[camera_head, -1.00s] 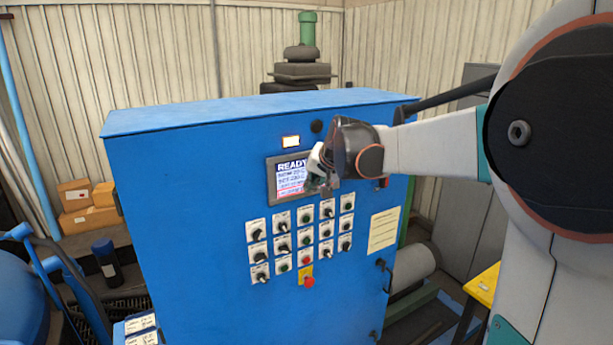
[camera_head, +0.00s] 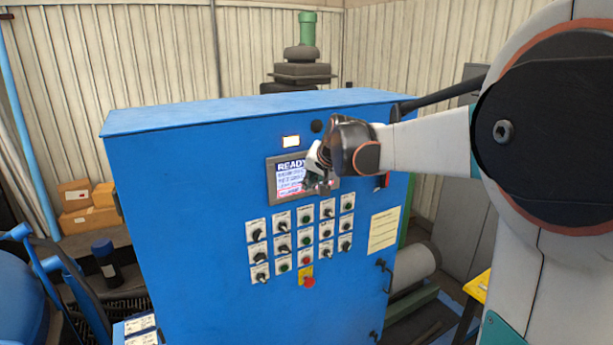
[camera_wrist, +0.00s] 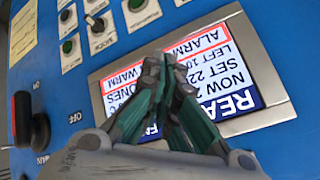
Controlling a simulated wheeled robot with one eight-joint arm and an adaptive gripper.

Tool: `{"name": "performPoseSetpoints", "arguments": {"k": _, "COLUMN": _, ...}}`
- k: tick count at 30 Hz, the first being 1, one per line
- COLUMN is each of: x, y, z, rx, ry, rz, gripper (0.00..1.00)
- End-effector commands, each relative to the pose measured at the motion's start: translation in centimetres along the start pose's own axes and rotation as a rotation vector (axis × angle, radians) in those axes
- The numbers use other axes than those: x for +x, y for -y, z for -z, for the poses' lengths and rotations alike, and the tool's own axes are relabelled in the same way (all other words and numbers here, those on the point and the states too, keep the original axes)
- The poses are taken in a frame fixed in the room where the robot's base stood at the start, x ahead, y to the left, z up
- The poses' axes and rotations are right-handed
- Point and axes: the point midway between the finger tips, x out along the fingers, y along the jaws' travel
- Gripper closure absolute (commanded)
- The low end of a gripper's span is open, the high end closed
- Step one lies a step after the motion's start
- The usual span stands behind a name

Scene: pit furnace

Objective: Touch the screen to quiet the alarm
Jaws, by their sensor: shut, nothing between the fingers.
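The screen (camera_head: 288,177) is set in the front of a blue control cabinet, inside a grey frame. It reads "READY" in the head view. In the wrist view the screen (camera_wrist: 235,62) appears turned, with "NOW", "SET" and a red-edged "ALARM" strip. My gripper (camera_head: 318,187) is at the screen's right part and hides some of it. In the wrist view my gripper (camera_wrist: 162,62) has its fingertips together, empty, over the screen near the red-edged strip. I cannot tell whether the tips touch the glass.
Rows of switches and buttons (camera_head: 305,235) lie below the screen, with a red emergency button (camera_head: 309,282) lowest.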

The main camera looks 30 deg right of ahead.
Motion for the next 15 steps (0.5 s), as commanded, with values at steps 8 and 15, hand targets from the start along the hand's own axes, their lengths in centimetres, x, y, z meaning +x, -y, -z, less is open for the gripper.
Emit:
{"name": "performPoseSetpoints", "arguments": {"k": 8, "x": 0.22, "y": 0.16, "z": 0.15, "rx": 0.000, "ry": 0.000, "rz": 0.000, "gripper": 1.00}}
{"name": "performPoseSetpoints", "arguments": {"k": 15, "x": 0.35, "y": 0.26, "z": 0.25, "rx": 0.000, "ry": 0.000, "rz": 0.000, "gripper": 1.00}}
